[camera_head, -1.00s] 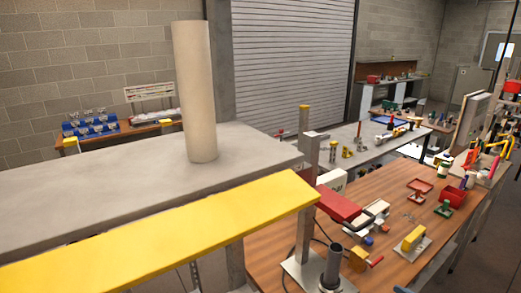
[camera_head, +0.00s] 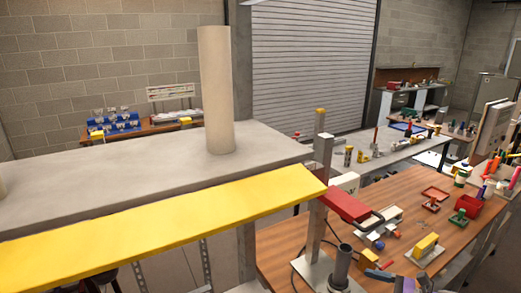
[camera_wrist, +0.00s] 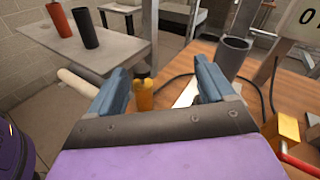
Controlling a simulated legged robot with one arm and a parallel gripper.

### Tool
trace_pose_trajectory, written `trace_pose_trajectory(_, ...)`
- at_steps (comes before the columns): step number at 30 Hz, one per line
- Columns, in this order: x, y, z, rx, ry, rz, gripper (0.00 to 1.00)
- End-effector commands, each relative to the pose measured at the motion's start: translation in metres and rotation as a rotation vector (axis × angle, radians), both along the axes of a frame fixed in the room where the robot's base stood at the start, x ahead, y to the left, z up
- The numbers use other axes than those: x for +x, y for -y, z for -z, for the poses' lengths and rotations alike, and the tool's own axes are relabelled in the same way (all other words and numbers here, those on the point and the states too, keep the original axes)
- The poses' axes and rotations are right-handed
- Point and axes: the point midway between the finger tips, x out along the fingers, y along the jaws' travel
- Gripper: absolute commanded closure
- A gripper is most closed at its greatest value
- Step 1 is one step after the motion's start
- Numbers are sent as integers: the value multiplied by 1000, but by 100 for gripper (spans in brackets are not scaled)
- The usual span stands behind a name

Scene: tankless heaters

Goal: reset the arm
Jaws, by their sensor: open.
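My gripper (camera_wrist: 162,92) shows in the wrist view with its two blue-grey fingers spread apart. No object is held between them. In the head view, small blue-grey parts at the bottom edge, right of centre, may be my fingertips; I cannot tell for certain.
A wooden workbench (camera_head: 385,207) with tools and a dark upright tube (camera_head: 341,266) lies at right. A yellow-edged shelf (camera_head: 150,222) with a pale cylinder (camera_head: 217,90) crosses the left. The tube also shows in the wrist view (camera_wrist: 233,58).

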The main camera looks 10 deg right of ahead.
Motion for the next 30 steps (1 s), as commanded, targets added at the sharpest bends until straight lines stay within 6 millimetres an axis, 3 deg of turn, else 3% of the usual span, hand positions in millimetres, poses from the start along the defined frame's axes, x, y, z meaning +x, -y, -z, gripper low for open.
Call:
trace_pose_trajectory(4,4,-68,-39,-107,58,-196,18)
trace_pose_trajectory(8,-8,-126,-65,-220,111,-378,18)
trace_pose_trajectory(15,-55,-214,-94,-439,203,-695,18)
trace_pose_trajectory(22,-118,-267,-105,-664,294,-979,18)
trace_pose_trajectory(30,-192,-286,-104,-944,391,-1271,18)
